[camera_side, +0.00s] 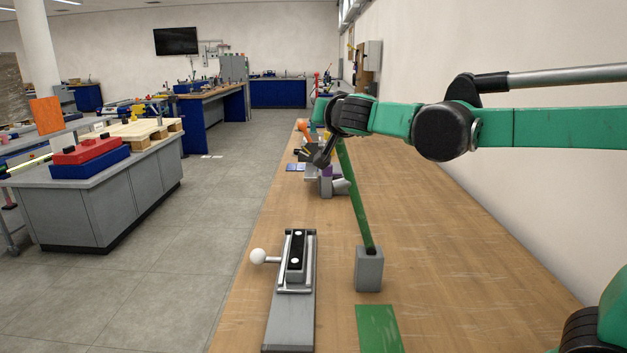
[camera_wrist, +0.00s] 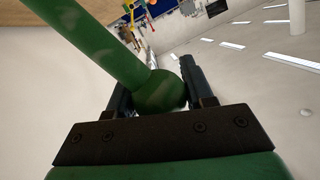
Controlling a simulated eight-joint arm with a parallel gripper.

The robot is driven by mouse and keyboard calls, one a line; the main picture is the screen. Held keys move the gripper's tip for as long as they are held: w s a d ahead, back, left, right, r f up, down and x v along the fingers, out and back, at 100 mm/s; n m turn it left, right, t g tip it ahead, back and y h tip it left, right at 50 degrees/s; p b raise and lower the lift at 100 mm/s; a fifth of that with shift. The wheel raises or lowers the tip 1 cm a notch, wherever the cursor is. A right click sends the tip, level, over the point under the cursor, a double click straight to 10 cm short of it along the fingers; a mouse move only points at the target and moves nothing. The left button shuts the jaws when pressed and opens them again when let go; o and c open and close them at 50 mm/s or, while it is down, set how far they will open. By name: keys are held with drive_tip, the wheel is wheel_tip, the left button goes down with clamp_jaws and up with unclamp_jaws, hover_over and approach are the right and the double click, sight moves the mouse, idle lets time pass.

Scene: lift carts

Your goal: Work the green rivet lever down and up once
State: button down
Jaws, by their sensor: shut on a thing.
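The green rivet lever (camera_side: 355,195) is a long rod rising steeply from a grey block (camera_side: 369,272) on the wooden bench, leaning a little to the left and away in the side view. Its upper end is at my gripper (camera_side: 322,157), which hides the tip there. In the wrist view, the lever's round green knob (camera_wrist: 160,93) sits between the two dark fingers of my gripper (camera_wrist: 155,82). The fingers are shut on the knob. The rod runs from it to the upper left.
A grey slide fixture (camera_side: 290,318) with a white ball knob (camera_side: 258,256) stands left of the lever block. A flat green plate (camera_side: 379,328) lies in front. A grey and purple fixture (camera_side: 327,184) stands behind. The right side of the wooden bench (camera_side: 440,260) is clear up to the wall.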

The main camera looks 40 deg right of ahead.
drive_tip(key=shift+s+d+r, duration=0.1)
drive_tip(key=shift+s+d, duration=0.05)
drive_tip(key=shift+d, duration=0.1)
drive_tip(key=shift+c, duration=1.7)
unclamp_jaws()
drive_tip(key=shift+a, duration=0.15)
drive_tip(key=shift+s+a, duration=0.2)
drive_tip(key=shift+s, duration=0.1)
drive_tip(key=shift+v, duration=2.4)
drive_tip(key=s+a+f+n+g+y, duration=0.2)
drive_tip(key=s+f+n+g+y, duration=0.1)
drive_tip(key=f, duration=0.6)
drive_tip(key=s+a+f+n+g+y, duration=0.3)
drive_tip(key=s+f+n+y, duration=0.3)
drive_tip(key=f, duration=0.3)
drive_tip(key=shift+s+a+f+n, duration=0.15)
drive_tip(key=shift+s+a+n, duration=0.15)
drive_tip(key=shift+s+n, duration=0.3)
